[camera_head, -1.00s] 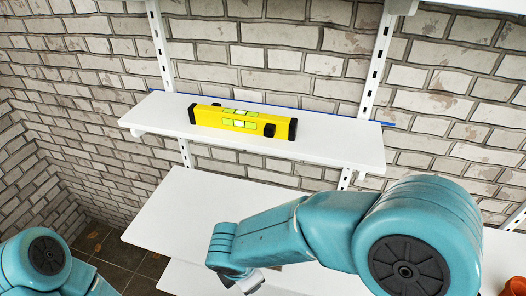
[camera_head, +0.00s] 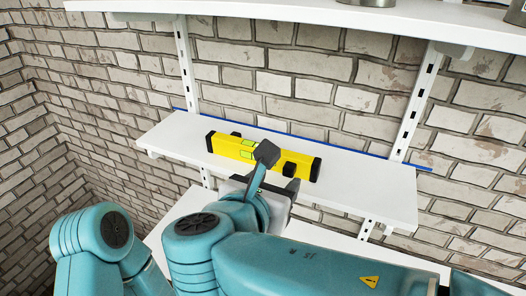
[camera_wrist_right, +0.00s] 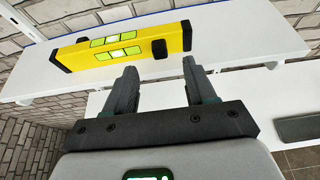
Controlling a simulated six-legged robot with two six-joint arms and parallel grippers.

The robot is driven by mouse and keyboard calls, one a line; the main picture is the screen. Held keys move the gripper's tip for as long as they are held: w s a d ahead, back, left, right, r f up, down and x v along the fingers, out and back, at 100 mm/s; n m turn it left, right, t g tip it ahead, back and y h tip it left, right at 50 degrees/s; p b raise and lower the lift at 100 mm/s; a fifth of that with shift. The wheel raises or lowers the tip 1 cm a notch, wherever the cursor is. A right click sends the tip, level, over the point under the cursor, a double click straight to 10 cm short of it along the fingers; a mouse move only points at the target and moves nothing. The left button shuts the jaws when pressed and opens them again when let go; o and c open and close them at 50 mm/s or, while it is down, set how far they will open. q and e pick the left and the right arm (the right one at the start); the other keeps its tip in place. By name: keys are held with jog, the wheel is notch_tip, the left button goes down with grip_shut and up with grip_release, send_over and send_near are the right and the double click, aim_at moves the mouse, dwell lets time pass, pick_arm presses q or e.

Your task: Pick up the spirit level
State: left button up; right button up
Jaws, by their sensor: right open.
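The yellow spirit level (camera_head: 233,147) with black ends lies on the white wall shelf (camera_head: 375,188). In the head view my right gripper (camera_head: 278,169) is in front of it and hides part of its middle. In the right wrist view the level (camera_wrist_right: 133,45) is just ahead of the open, empty fingers of my right gripper (camera_wrist_right: 160,88), with a dark knob near them. The fingers are not around the level; a gap shows between them and it. My left arm shows at the lower left of the head view, but its gripper is not visible.
A brick wall (camera_head: 310,75) stands behind the shelf, with slotted uprights (camera_head: 412,105) on both sides. Another shelf (camera_head: 300,10) crosses above. A lower white board (camera_head: 330,238) lies beneath. The shelf is clear to the right of the level.

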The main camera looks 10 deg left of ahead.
aim_at(287, 173)
jog(key=x, duration=0.3)
jog(key=p+x, duration=0.1)
jog(key=x, duration=0.3)
jog(key=shift+w+f, duration=0.1)
jog(key=shift+f, duration=0.35)
jog(key=shift+s+a+r, duration=0.1)
jog(key=shift+s, duration=0.1)
jog(key=shift+w, duration=0.2)
jog(key=c, duration=1)
jog(key=shift+s, duration=0.1)
grip_shut()
